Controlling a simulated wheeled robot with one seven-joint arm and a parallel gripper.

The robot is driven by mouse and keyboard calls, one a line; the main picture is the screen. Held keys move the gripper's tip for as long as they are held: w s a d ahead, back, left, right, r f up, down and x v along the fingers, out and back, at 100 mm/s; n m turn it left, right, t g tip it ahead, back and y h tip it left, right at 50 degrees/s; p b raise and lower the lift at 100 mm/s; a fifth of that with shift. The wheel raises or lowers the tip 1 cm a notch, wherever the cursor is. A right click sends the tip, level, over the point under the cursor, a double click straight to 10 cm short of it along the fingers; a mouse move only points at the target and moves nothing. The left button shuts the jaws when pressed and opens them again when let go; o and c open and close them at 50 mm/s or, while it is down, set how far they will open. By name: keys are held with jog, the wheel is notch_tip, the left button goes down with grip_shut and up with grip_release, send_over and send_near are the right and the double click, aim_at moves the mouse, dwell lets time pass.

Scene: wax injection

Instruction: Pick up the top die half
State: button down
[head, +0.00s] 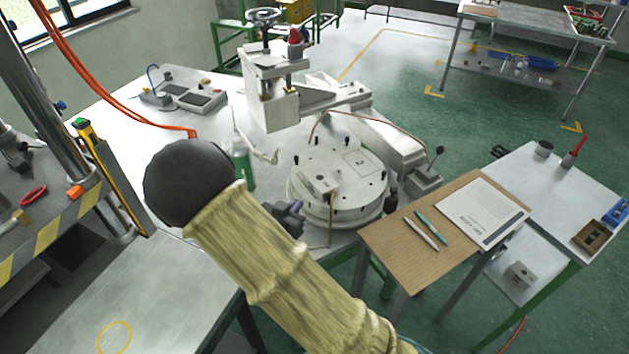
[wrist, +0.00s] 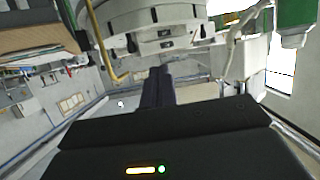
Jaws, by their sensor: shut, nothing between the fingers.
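I cannot make out a seam between die halves. My gripper (head: 294,207) is near the turntable's front left edge, left of and lower in the picture than the block, partly hidden by my sleeved arm. In the wrist view, my gripper's dark fingers (wrist: 157,72) are together and empty, pointing toward the turntable's rim (wrist: 165,38). The fingers seem apart from the block.
A green bottle (head: 241,165) stands left of the turntable. A yellow bent rod (head: 330,218) is at its front edge. The press column (head: 272,95) stands behind. A wooden board with paper (head: 482,212) and pens is to the right. Another grey block (head: 519,275) sits on a lower shelf.

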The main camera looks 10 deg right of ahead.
aim_at(315, 184)
jog(key=w+d+p, duration=0.1)
jog(key=w+d, duration=0.1)
jog(key=w, duration=0.1)
jog(key=w+d+p, duration=0.1)
jog(key=w+d, duration=0.2)
jog(key=w+d+p, duration=0.1)
jog(key=w+d, duration=0.1)
jog(key=w, duration=0.2)
jog(key=shift+d+r+p, duration=0.15)
jog(key=shift+d+p, duration=0.05)
jog(key=shift+p, duration=0.1)
jog(key=shift+s+f+p, duration=0.1)
jog(key=shift+f+p, duration=0.2)
jog(key=shift+p, duration=0.05)
jog(key=shift+a+f+b, duration=0.15)
jog(key=shift+f+b, duration=0.3)
jog(key=shift+f, duration=0.2)
jog(key=shift+s, duration=0.15)
jog(key=shift+f, duration=0.1)
